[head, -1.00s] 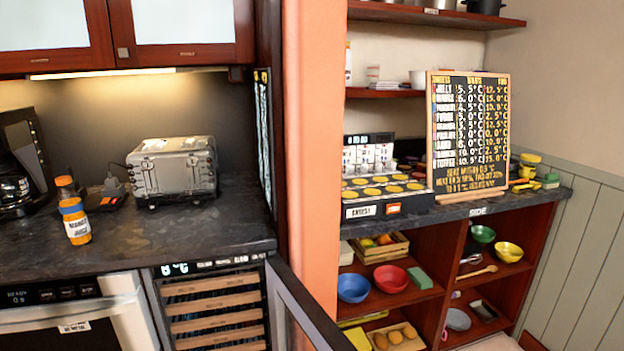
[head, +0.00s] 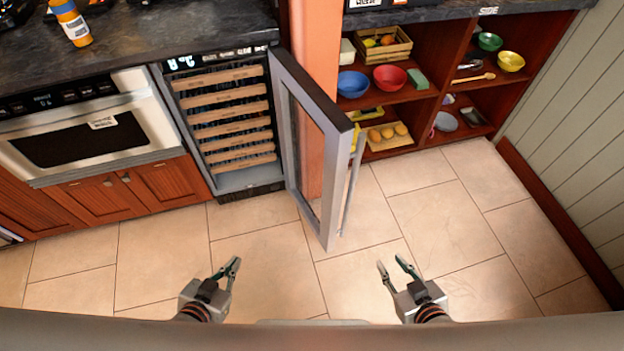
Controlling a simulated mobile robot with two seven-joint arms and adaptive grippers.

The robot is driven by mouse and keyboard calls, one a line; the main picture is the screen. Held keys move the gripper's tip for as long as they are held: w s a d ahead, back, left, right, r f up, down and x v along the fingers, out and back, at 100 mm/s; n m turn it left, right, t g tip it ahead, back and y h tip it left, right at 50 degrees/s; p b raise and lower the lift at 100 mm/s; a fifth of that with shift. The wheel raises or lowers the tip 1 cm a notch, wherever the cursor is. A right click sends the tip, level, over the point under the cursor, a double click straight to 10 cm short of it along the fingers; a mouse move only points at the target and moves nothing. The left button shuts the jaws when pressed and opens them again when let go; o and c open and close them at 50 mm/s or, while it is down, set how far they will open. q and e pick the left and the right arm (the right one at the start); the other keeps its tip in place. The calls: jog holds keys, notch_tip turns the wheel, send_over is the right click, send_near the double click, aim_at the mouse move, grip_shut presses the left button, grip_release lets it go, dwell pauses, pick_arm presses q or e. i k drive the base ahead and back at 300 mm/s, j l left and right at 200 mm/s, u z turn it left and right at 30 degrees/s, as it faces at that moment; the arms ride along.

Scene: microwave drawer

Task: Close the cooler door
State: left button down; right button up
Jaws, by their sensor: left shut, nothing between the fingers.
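The cooler (head: 229,120) stands below the counter, left of the orange pillar, with several wooden-fronted shelves inside. Its door (head: 322,120), a grey metal frame with a glass pane and a long bar handle (head: 351,185), is hinged at the cooler's right side. It stands wide open, swung out towards me. My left gripper (head: 229,267) is shut and empty, above the floor, left of the door and apart from it. My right gripper (head: 390,262) is open and empty, above the floor, to the right of the door and nearer to me, not touching it.
A microwave drawer (head: 85,140) sits left of the cooler, above wooden cabinet doors (head: 165,184). Right of the pillar (head: 311,60) is an open shelf unit (head: 432,92) with bowls and food. The tiled floor (head: 450,210) is clear. A panelled wall (head: 575,110) bounds the right.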

aim_at(290, 79)
jog(key=k+u, duration=0.25)
jog(key=k+j+u, duration=0.1)
jog(key=k+u, duration=0.2)
jog(key=i+l+u, duration=0.1)
jog(key=u, duration=0.4)
jog(key=l+u, duration=0.3)
jog(key=u, duration=0.2)
jog(key=l, duration=2.85)
jog(key=i, duration=0.05)
